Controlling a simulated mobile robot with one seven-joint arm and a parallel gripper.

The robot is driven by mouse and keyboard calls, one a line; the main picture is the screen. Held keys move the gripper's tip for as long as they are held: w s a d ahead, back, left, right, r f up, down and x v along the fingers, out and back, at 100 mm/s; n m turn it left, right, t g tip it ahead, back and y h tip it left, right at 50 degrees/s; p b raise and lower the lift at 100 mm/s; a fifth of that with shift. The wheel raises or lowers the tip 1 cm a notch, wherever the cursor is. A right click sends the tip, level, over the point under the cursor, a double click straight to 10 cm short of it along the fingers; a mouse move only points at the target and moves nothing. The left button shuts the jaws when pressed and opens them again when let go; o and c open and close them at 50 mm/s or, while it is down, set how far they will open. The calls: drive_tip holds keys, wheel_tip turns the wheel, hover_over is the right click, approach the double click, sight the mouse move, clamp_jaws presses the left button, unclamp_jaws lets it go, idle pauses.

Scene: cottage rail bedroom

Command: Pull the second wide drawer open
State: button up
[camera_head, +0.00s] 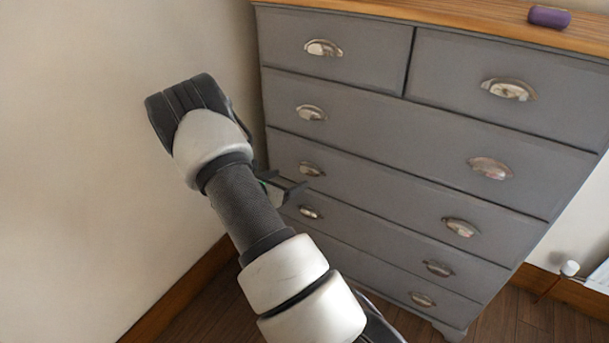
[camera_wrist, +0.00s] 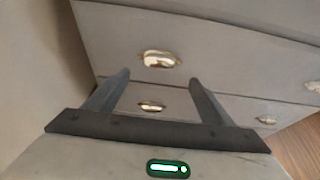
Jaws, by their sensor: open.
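A grey chest has two small drawers above several wide ones, and all of them look closed. The second wide drawer (camera_head: 380,193) has two metal cup handles, a left one (camera_head: 311,169) and a right one (camera_head: 460,227). My gripper (camera_head: 285,182) is near the left side of the chest, just below that left handle in the picture. In the wrist view my gripper (camera_wrist: 158,80) is open and empty. One cup handle (camera_wrist: 158,59) lies just beyond the fingertips and a lower one (camera_wrist: 152,106) shows between the fingers. I cannot tell which drawers these belong to.
A bare wall (camera_head: 80,150) stands close to the left of the chest. A purple object (camera_head: 549,17) lies on the wooden top (camera_head: 450,18).

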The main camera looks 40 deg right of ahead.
sight(307, 171)
drive_tip(key=b+x, duration=0.2)
drive_tip(key=x, duration=0.9)
drive_tip(key=shift+w+d+f, duration=0.15)
drive_tip(key=shift+d, duration=0.1)
drive_tip(key=shift+c, duration=0.6)
drive_tip(key=c, duration=1.2)
drive_tip(key=shift+o, duration=0.2)
drive_tip(key=s+a+p, duration=0.1)
drive_tip(key=s+a, duration=0.3)
drive_tip(key=a, duration=0.7)
drive_tip(key=s+a+p, duration=0.1)
drive_tip(key=s+a, duration=0.4)
drive_tip(key=a, duration=0.6)
drive_tip(key=shift+a, duration=0.2)
drive_tip(key=shift+s, duration=0.15)
drive_tip(key=o, duration=1.3)
drive_tip(key=p+v, duration=0.3)
drive_tip(key=v, duration=1.4)
drive_tip(key=shift+s+a, duration=0.1)
drive_tip(key=shift+s, duration=0.05)
